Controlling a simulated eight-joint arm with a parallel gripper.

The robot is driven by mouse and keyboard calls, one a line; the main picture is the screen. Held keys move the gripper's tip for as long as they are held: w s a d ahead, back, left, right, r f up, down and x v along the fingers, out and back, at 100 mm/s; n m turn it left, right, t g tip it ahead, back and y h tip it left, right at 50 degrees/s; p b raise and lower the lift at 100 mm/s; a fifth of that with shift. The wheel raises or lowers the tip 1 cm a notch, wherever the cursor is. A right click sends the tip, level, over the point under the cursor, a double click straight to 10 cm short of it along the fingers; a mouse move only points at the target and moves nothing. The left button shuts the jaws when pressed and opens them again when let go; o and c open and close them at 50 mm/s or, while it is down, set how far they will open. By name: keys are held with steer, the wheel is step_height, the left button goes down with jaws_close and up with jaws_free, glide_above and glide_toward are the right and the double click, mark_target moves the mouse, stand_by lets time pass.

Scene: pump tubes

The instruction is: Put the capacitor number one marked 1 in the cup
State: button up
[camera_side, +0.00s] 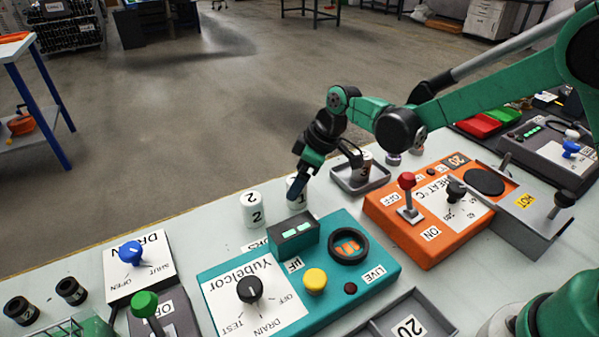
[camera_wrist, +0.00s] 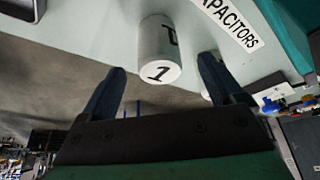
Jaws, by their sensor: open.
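The capacitor marked 1 (camera_side: 297,191) is a white cylinder standing upright on the pale table behind the teal Yubelcor box (camera_side: 215,277). My gripper (camera_side: 300,184) is right at it, with a dark finger partly covering it in the side view. In the wrist view the capacitor (camera_wrist: 158,48) shows between the two spread fingers of my gripper (camera_wrist: 163,85), beyond their tips. The gripper is open and holds nothing. A round black cup-like ring (camera_side: 348,245) with an orange inside sits on the teal box; I cannot tell if it is the cup.
Capacitor 2 (camera_side: 253,209) stands just left of capacitor 1. Capacitor 3 (camera_side: 365,167) is by a grey metal tray (camera_side: 345,181), partly behind my arm. The orange heat box (camera_side: 385,215) with a red-topped lever (camera_side: 407,181) is to the right. A CAPACITORS label (camera_wrist: 228,20) lies nearby.

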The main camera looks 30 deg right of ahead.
steer(key=shift+x, duration=1.05)
jaws_close()
